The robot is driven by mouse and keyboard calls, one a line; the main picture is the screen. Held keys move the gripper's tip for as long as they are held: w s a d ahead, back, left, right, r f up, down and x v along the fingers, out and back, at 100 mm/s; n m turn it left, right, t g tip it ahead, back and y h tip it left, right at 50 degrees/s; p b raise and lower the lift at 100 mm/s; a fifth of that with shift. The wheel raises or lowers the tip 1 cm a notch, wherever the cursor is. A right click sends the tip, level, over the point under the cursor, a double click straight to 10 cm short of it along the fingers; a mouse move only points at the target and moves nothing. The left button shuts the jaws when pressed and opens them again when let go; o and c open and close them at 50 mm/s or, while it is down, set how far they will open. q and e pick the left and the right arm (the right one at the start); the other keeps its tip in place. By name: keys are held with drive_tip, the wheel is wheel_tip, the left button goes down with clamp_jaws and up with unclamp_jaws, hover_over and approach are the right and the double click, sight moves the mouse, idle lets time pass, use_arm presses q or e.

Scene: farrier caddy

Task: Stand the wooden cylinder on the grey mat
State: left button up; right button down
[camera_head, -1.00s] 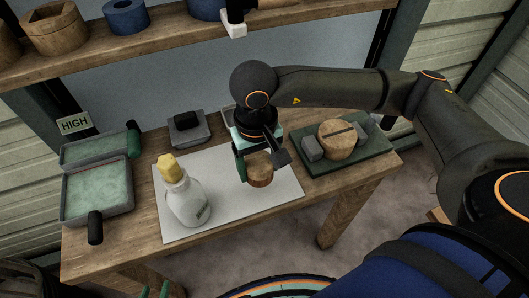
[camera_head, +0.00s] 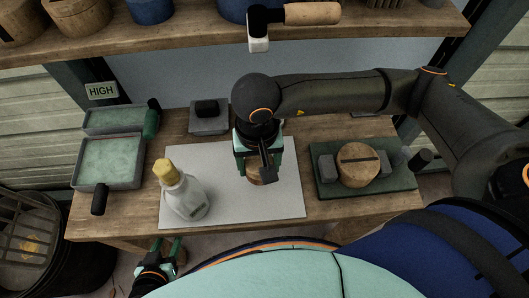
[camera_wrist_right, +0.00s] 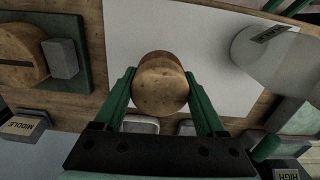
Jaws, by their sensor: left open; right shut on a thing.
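The pale grey mat (camera_head: 290,205) lies on the wooden table; it also shows in the right wrist view (camera_wrist_right: 205,30). My right gripper (camera_head: 257,172) is over the mat, shut on the wooden cylinder (camera_head: 262,180). In the right wrist view the cylinder (camera_wrist_right: 160,85) sits between both fingers (camera_wrist_right: 160,92), its round end facing the camera. It looks roughly upright. Its lower end is partly hidden, so I cannot tell whether it touches the mat. My left gripper (camera_head: 169,246) is open and empty, low in front of the table.
A white bottle with a yellow top (camera_head: 184,195) stands on the mat's left part. Grey trays (camera_head: 108,163) are at the left. A green board (camera_head: 328,187) with a slotted wooden round (camera_head: 357,165) is at the right. A hammer (camera_head: 259,30) hangs above, at the shelf.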

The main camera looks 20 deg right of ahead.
sight(259, 177)
use_arm(q)
drive_tip(key=shift+d, duration=0.25)
drive_tip(key=shift+a+f, duration=0.1)
idle(0.3)
use_arm(e)
drive_tip(key=shift+f+b, duration=0.1)
drive_tip(key=shift+b, duration=0.45)
wheel_tip(259, 177, down, 5)
drive_tip(key=b, duration=0.6)
drive_tip(key=shift+f, duration=0.3)
drive_tip(key=shift+f+b, duration=0.15)
drive_tip(key=shift+b, duration=0.25)
use_arm(q)
wheel_tip(259, 177, down, 6)
drive_tip(key=w+d, duration=0.1)
drive_tip(key=d, duration=0.1)
drive_tip(key=shift+w, duration=0.25)
drive_tip(key=shift+s, duration=0.1)
